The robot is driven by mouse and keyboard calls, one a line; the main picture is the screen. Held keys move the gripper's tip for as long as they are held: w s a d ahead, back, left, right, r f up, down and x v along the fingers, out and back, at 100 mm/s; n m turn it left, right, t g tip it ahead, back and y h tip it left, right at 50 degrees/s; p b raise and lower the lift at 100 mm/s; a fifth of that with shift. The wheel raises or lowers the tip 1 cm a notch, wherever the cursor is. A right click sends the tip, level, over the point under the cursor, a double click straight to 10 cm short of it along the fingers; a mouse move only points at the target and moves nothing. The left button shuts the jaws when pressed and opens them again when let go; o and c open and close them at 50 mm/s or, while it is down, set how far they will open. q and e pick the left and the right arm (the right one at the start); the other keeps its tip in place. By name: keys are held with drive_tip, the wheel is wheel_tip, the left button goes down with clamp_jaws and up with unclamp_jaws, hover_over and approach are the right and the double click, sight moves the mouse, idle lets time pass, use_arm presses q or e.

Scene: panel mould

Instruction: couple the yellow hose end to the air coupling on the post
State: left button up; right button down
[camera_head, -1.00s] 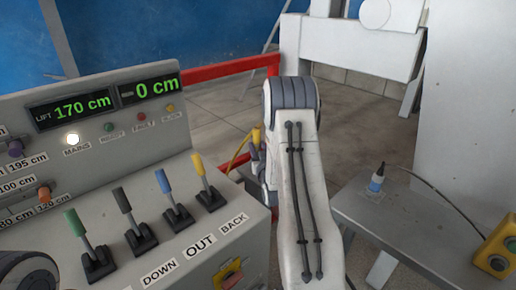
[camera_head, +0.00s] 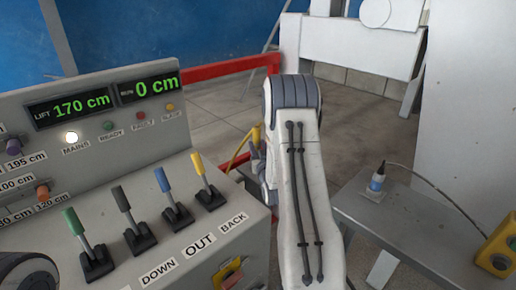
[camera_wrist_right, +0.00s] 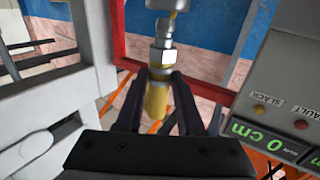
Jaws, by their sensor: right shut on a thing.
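The yellow hose end (camera_wrist_right: 157,98) is held between the dark fingers of my right gripper (camera_wrist_right: 157,108) in the right wrist view. Its metal fitting (camera_wrist_right: 160,55) points up, in line with a metal part at the top edge, which looks like the air coupling (camera_wrist_right: 168,5). I cannot tell whether they are fully joined. In the head view, the yellow hose end (camera_head: 257,133) shows just left of my right forearm. My right gripper (camera_head: 262,168) is mostly hidden there behind the arm. My left gripper does not show.
A control panel (camera_head: 110,210) with several coloured levers stands at the left, close to my right gripper. A red rail (camera_head: 230,69) runs behind.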

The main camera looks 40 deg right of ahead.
drive_tip(key=shift+b, duration=0.85)
idle(1.7)
drive_tip(key=shift+f+b, duration=0.6)
drive_tip(key=shift+b, duration=0.05)
drive_tip(key=shift+c, duration=2.2)
unclamp_jaws()
drive_tip(key=b+v, duration=0.1)
drive_tip(key=v, duration=0.5)
drive_tip(key=shift+s+a+b, duration=0.2)
drive_tip(key=shift+s+b, duration=0.15)
drive_tip(key=shift+b, duration=0.05)
drive_tip(key=shift+s+a, duration=0.15)
drive_tip(key=shift+s, duration=0.15)
